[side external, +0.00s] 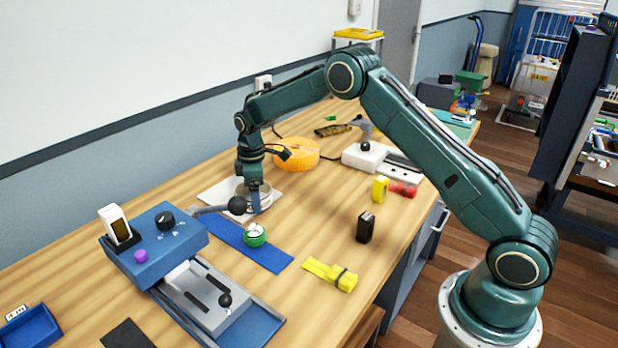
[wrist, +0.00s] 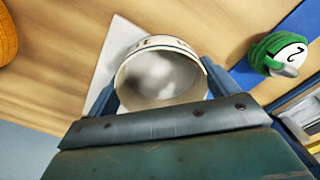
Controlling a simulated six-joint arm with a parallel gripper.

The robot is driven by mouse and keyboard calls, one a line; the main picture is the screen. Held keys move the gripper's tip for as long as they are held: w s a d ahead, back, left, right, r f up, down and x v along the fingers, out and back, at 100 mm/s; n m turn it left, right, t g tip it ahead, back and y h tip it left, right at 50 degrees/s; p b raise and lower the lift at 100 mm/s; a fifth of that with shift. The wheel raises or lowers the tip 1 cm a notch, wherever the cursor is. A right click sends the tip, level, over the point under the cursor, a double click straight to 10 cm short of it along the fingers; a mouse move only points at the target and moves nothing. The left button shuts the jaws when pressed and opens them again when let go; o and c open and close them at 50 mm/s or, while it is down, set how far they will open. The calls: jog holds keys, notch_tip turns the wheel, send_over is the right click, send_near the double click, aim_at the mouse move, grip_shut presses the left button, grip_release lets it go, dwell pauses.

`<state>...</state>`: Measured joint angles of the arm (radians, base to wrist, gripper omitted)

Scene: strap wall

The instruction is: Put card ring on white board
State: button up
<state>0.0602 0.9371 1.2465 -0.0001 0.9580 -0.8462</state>
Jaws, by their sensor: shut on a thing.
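The card ring (wrist: 150,44) is a pale, short hollow ring with dark marks on its rim. My gripper (wrist: 166,82) is shut on it, with one blue finger on each side. The ring also shows between the fingers in the side view (side external: 266,196). The white board (side external: 214,193) is a thin flat square lying on the wooden bench by the wall. In the wrist view the board (wrist: 121,36) shows behind and left of the ring. The ring overlaps the board; I cannot tell whether it touches it. The ring and gripper hide part of the board.
An orange round container (side external: 296,154) stands behind the gripper. A blue strip (side external: 262,248) with a green round object (side external: 255,236) lies in front. A blue machine (side external: 158,240) with a black-knobbed lever (side external: 236,205) is close to the board.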

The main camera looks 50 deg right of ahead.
jog(key=shift+f, duration=0.15)
jog(key=o, duration=0.7)
jog(key=shift+o, duration=0.2)
jog(key=shift+r, duration=0.2)
notch_tip(320, 180, up, 12)
dwell(0.4)
